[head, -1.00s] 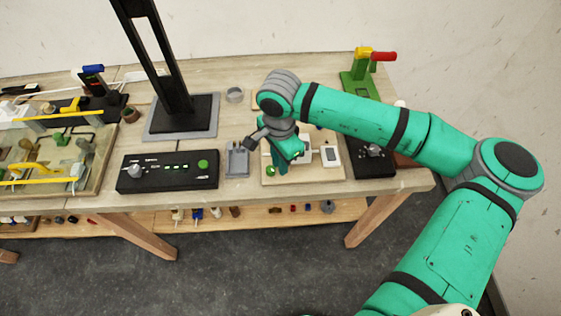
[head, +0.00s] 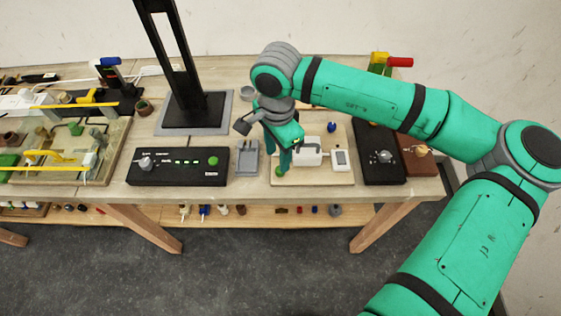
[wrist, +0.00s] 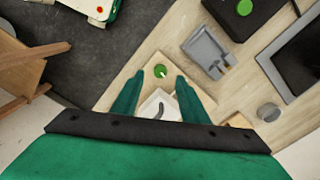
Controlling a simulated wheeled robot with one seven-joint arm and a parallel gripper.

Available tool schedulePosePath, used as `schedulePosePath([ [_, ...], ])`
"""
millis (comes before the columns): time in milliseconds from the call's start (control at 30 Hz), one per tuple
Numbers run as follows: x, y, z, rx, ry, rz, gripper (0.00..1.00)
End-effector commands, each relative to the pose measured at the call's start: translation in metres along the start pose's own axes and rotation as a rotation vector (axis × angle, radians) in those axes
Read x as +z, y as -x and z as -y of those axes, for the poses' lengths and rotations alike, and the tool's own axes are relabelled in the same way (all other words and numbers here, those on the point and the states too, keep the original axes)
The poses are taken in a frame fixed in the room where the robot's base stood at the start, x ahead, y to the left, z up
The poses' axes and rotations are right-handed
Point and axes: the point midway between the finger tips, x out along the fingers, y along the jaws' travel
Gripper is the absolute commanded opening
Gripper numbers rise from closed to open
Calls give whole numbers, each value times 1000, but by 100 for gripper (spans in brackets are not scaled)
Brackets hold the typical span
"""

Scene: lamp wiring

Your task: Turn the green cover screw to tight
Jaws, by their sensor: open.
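The green cover screw (head: 281,171) sits at the front left of a light wooden board (head: 312,178) in the head view. In the wrist view the screw (wrist: 160,71) is a round green head with a pale mark on it, between and slightly beyond my fingertips. A white box (head: 309,158) is on the board, partly behind my fingers. My gripper (head: 277,157) points down just above the screw. In the wrist view my gripper (wrist: 158,77) is open, its two green fingers apart and empty. The height gap to the screw is hard to judge.
A grey tray (head: 247,160) and a black control box (head: 180,167) stand left of the board. A white switch (head: 341,160) and a blue knob (head: 331,127) are on the board. A black dial box (head: 381,168) is to its right. A tall black stand (head: 190,108) is behind.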

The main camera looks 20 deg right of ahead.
Motion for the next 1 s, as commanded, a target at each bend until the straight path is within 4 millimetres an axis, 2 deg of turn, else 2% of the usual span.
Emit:
schedulePosePath([
  [100, 2, 20, 0, 0, 4, -1, 40],
  [300, 4, 38, 0, 0, 8, 1, 40],
  [733, 7, 41, 1, -2, 9, 11, 40],
  [867, 33, 38, 8, -24, 24, 87, 40],
  [967, 74, 36, 18, -56, 41, 213, 40],
  [1000, 95, 38, 22, -70, 49, 277, 40],
])
